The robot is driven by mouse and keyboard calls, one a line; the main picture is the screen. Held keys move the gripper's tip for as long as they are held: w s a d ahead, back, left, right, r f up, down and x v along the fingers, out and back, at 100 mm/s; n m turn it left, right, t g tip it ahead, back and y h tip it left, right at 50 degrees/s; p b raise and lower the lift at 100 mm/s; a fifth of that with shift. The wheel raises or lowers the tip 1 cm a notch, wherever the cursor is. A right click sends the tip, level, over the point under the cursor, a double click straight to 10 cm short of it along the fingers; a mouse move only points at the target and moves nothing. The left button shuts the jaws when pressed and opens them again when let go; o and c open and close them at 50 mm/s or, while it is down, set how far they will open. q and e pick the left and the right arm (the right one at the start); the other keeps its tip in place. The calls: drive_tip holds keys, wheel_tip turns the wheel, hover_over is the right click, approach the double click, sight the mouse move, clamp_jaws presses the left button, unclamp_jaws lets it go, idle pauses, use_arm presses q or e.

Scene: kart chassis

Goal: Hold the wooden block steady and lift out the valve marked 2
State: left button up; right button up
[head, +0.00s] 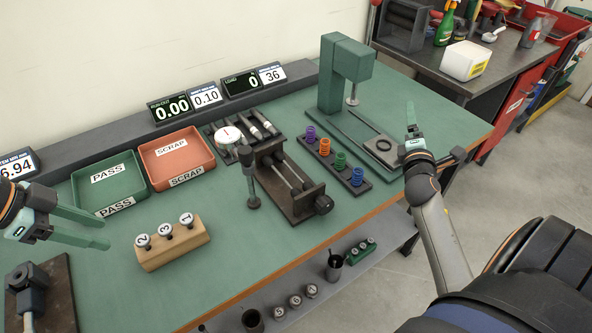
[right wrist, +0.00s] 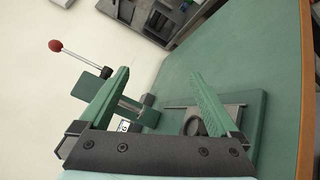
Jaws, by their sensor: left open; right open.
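The wooden block (head: 174,247) sits on the green bench top at the left front. Valves stand in it with round white heads: the valve marked 2 (head: 143,241) at the left end, the valve marked 3 (head: 165,230) in the middle and the valve marked 1 (head: 187,219) at the right end. My left gripper (head: 106,229) is open and empty, left of the block and apart from it. My right gripper (head: 412,124) is at the far right by the green press, well away from the block. In the right wrist view its jaws (right wrist: 160,105) are open and empty.
A green PASS tray (head: 98,205) and a red SCRAP tray (head: 196,179) stand behind the block. A dark fixture (head: 66,290) stands at the left front. A gauge stand and vise (head: 297,205) are right of the block. The green press (head: 330,85) stands near my right gripper.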

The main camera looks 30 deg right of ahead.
drive_tip(key=w+a+r+n+t+y, duration=0.1)
drive_tip(key=w+a+r+t+y, duration=0.2)
drive_tip(key=w+a+r+t, duration=0.5)
drive_tip(key=w+a+r+n+t+y, duration=0.25)
drive_tip(key=a+r+y, duration=0.3)
drive_tip(key=a, duration=0.45)
drive_tip(key=w+a+r+n+t+y, duration=0.1)
drive_tip(key=w+a+r+n+y, duration=0.1)
drive_tip(key=w+a+r+y, duration=0.5)
drive_tip(key=n+g+y, duration=0.3)
drive_tip(key=g+y, duration=0.4)
drive_tip(key=g, duration=1.7)
hover_over(172, 237)
wheel_tip(172, 237, down, 15)
drive_tip(key=d+f+m+h, duration=0.1)
drive_tip(key=d+m+h, duration=0.1)
drive_tip(key=d+f+m+h, duration=0.1)
drive_tip(key=h, duration=0.1)
drive_tip(key=shift+s+d+f+m, duration=0.15)
drive_tip(key=shift+s+f+m, duration=0.1)
drive_tip(key=shift+s+f, duration=0.1)
drive_tip(key=shift+w+d+f+m+h, duration=0.1)
drive_tip(key=shift+d+f+m+h, duration=0.2)
drive_tip(key=shift+d+m+h, duration=0.2)
drive_tip(key=shift+f, duration=0.3)
drive_tip(key=x, duration=1.1)
drive_tip(key=shift+a+f, duration=0.2)
drive_tip(key=shift+f, duration=0.15)
